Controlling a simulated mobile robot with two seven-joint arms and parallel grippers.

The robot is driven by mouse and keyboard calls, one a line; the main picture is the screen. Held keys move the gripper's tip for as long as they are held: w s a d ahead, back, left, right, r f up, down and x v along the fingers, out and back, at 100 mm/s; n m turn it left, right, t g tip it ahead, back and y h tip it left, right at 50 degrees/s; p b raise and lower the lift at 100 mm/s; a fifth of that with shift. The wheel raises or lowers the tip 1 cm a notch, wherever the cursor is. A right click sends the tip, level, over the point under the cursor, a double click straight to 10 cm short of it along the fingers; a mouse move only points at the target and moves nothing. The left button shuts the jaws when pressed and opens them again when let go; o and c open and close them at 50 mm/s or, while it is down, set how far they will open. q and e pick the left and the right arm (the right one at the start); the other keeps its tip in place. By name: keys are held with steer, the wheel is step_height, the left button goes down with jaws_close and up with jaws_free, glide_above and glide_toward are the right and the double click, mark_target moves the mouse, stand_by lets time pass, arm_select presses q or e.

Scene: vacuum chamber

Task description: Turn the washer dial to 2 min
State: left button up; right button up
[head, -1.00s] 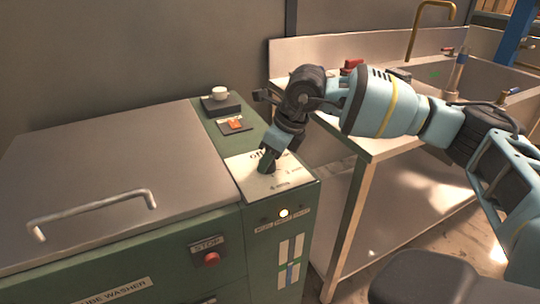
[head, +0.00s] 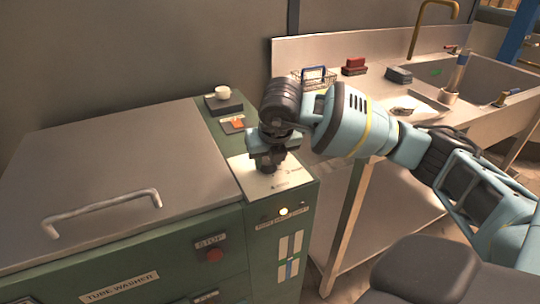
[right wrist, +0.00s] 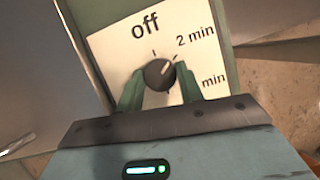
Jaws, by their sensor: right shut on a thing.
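The washer dial (right wrist: 158,74) is a dark round knob on a white label plate (right wrist: 120,50) marked "off", "2 min" and a lower "min" whose number is hidden. Its pale pointer mark aims up and right, roughly toward "2 min". The plate also shows on the green washer's control strip in the head view (head: 293,177). My right gripper (head: 267,164) is down on the plate from above and covers the dial there. In the right wrist view its two green fingers (right wrist: 159,82) are shut on the dial, one on each side. My left gripper is not in view.
The washer's metal lid (head: 110,165) with a bar handle (head: 105,203) lies left of the dial. A red stop button (head: 215,255) is on the front. A white knob-like item (head: 222,92) stands behind. A steel sink counter (head: 400,100) with a wire basket (head: 314,77) is at right.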

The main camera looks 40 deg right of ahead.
steer(key=shift+m, duration=0.6)
steer(key=shift+h, duration=0.3)
steer(key=o, duration=1)
steer(key=v, duration=0.8)
steer(key=shift+w+p, duration=0.15)
steer(key=shift+p, duration=0.25)
